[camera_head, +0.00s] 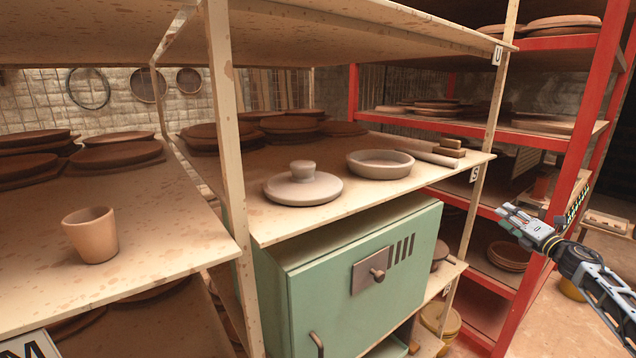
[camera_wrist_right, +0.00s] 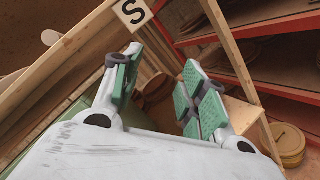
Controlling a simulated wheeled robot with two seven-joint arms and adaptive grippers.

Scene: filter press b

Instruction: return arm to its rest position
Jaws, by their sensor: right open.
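My right gripper (camera_head: 510,222) is at the right of the head view, in front of the red shelving and to the right of the cream shelf. In the right wrist view its two fingers with green pads (camera_wrist_right: 160,90) stand apart with nothing between them. The right arm (camera_head: 590,270) comes in from the right edge. My left gripper is in neither view.
A cream shelf (camera_head: 225,140) holds a lidded dish (camera_head: 303,187), a shallow bowl (camera_head: 380,164) and a clay cup (camera_head: 90,234). A green cabinet (camera_head: 330,290) stands below. Red shelving (camera_head: 535,140) is behind my right gripper.

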